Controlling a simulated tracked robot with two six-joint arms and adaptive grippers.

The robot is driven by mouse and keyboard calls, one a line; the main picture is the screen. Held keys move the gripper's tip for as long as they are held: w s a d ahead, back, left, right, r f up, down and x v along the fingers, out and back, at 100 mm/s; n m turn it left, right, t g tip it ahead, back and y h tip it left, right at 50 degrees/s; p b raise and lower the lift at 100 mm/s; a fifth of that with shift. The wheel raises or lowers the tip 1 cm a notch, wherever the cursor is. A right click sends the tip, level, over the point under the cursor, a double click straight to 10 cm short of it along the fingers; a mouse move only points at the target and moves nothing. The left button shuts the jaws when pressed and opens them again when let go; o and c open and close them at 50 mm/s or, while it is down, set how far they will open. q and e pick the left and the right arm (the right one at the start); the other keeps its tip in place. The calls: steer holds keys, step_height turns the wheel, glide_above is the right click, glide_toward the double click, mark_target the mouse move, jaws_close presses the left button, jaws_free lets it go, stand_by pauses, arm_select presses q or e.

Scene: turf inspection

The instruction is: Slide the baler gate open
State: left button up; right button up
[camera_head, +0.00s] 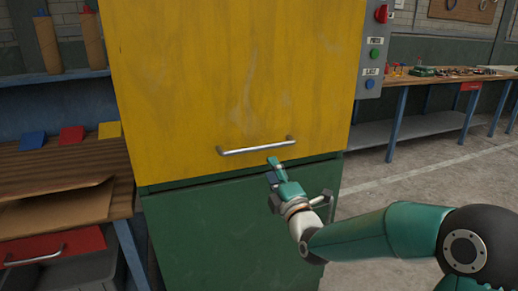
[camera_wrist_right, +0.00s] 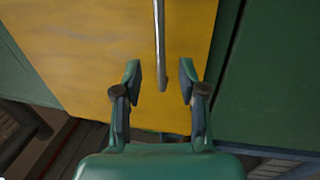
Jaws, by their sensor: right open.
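The yellow baler gate (camera_head: 225,75) fills the middle of the head view, above a green lower body (camera_head: 230,235). A horizontal silver bar handle (camera_head: 257,146) is fixed near the gate's lower edge. My right gripper (camera_head: 274,170) is just below the handle's right part. In the right wrist view the gripper (camera_wrist_right: 159,82) is open, and the end of the handle (camera_wrist_right: 160,45) lies between its fingertips with a gap on each side. The gate (camera_wrist_right: 100,60) is behind it. The gate's lower edge sits close above the green body. My left gripper is out of view.
A control panel (camera_head: 376,50) with red, green and blue buttons is at the gate's right side. A wooden workbench (camera_head: 440,77) stands at the right. A bench with cardboard (camera_head: 50,210) and a red drawer (camera_head: 55,248) is at the left. Floor at the right is clear.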

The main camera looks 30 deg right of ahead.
mark_target(260, 149)
steer(key=p+x, duration=0.1)
steer(key=x, duration=0.9)
steer(key=shift+w, duration=0.25)
steer(key=shift+d, duration=0.1)
jaws_close()
